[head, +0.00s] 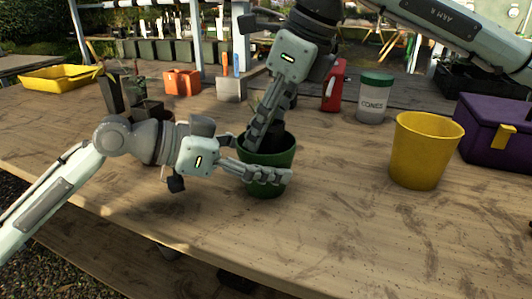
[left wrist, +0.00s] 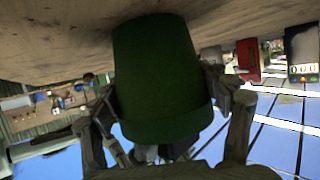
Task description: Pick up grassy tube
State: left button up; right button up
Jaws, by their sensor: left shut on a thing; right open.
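The grassy tube is a dark green, open-topped tub (head: 270,150) upright on the wooden table near the middle of the head view. My left gripper (head: 266,174) comes from the left, low on the tub, and is shut on it. In the left wrist view the tub (left wrist: 160,75) appears upside down between the two fingers. My right gripper (head: 256,136) reaches down from above with its fingers at the tub's rim; it is open. Whether its fingertips touch the tub wall is hard to see.
A yellow tub (head: 420,150) and a purple box (head: 490,130) stand to the right. A white jar with green lid (head: 374,98) and a red can (head: 335,85) stand behind. An orange container (head: 182,81) and yellow tray (head: 60,78) are back left. The front right table is clear.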

grip_shut()
jog(key=shift+r, duration=0.1)
jog(key=shift+r, duration=0.1)
notch_tip(320, 180, up, 10)
jog(key=shift+f, duration=0.1)
dwell(0.5)
pick_arm(q)
jog(key=o, duration=1.2)
jog(key=shift+a, duration=0.1)
